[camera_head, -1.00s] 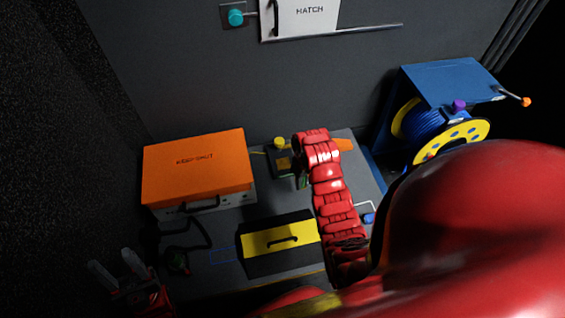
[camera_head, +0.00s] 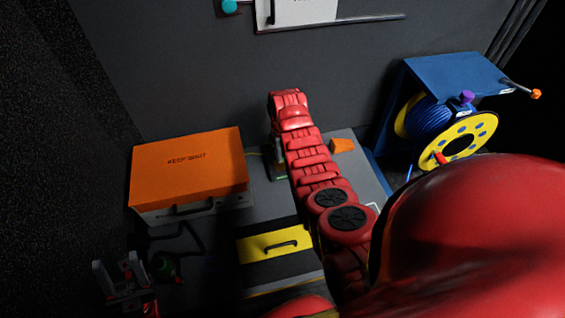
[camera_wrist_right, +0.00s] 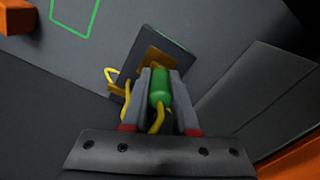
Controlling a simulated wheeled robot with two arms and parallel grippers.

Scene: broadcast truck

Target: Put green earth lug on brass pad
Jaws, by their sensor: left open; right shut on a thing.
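In the right wrist view my right gripper (camera_wrist_right: 161,76) is shut on the green earth lug (camera_wrist_right: 161,92), which has a yellow wire running from its near end. The lug's far end lies over or close to the brass pad (camera_wrist_right: 152,56) on a dark plate; I cannot tell whether they touch. In the head view my right arm hides the lug, the pad and most of that gripper. My left gripper (camera_head: 127,273) is open and empty at the lower left, apart from the bench things.
An orange-lidded case (camera_head: 188,165) stands left on the bench. A black and yellow box (camera_head: 275,244) is at the front. An orange block (camera_head: 342,145) lies right of my arm. A blue cable reel (camera_head: 430,118) stands at the right.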

